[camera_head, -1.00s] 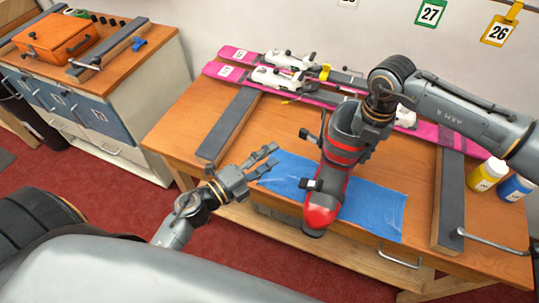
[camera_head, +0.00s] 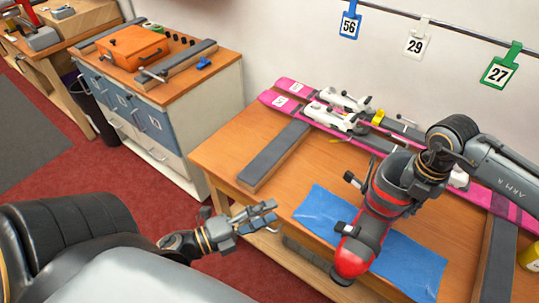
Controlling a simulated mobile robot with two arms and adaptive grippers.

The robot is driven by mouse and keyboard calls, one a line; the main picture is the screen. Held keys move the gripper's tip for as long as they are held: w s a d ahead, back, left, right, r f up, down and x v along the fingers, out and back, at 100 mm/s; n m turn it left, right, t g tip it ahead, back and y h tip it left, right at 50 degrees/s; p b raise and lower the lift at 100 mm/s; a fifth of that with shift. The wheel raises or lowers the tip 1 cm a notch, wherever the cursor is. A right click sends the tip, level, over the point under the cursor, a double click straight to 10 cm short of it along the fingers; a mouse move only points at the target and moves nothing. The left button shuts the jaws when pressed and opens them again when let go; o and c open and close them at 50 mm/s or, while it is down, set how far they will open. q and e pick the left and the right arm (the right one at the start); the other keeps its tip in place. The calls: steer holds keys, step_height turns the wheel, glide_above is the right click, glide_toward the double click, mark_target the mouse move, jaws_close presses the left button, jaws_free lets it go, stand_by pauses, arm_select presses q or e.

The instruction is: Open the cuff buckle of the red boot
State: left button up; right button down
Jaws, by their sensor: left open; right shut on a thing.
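The red and grey boot (camera_head: 377,212) is held tilted over the blue mat (camera_head: 318,208), its red toe pointing at the bench's front edge. My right gripper (camera_head: 420,178) is shut on the boot at its upper cuff; its fingertips are largely hidden. A black buckle lever with a pale tip (camera_head: 352,179) sticks out to the left of the cuff; I cannot tell whether it is latched. A second black buckle (camera_head: 350,229) lies across the lower foot. My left gripper (camera_head: 272,217) is open and empty, left of the boot and apart from it, near the bench's front edge.
Pink skis (camera_head: 290,88) with white bindings (camera_head: 335,98) lie along the back of the wooden bench (camera_head: 235,140). Grey-topped rails (camera_head: 275,155) stand at both sides of the mat. A cabinet with an orange box (camera_head: 133,47) stands at left. A yellow bottle (camera_head: 530,255) is at the right edge.

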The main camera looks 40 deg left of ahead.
steer(key=c, duration=1.2)
jaws_free()
steer(key=shift+o, duration=0.2)
step_height(320, 180, up, 12)
steer(key=shift+f, duration=0.1)
